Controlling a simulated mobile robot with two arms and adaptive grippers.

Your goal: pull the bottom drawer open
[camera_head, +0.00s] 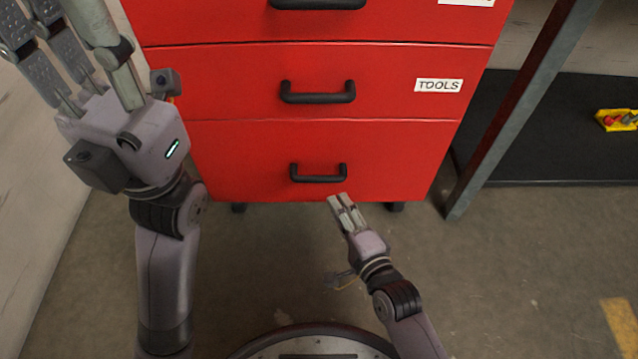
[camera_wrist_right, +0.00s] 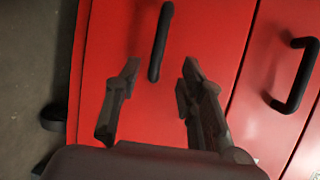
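The bottom drawer (camera_head: 390,160) of a red cabinet looks shut, its front flush with the one above. Its black bar handle (camera_head: 318,179) is horizontal in the head view. My right gripper (camera_head: 338,198) is just below the handle's right end in that view. In the right wrist view, the handle (camera_wrist_right: 161,42) runs upright, ahead of and between the two spread fingers of my right gripper (camera_wrist_right: 160,75). I see no clear contact; the fingers are empty. My left gripper (camera_head: 70,45) is raised at the upper left, fingers up and apart, empty; its tips are partly cut off.
The middle drawer (camera_head: 220,85) above has a black handle and a "TOOLS" label (camera_head: 439,86). The floor (camera_head: 530,270) before the cabinet is mostly free.

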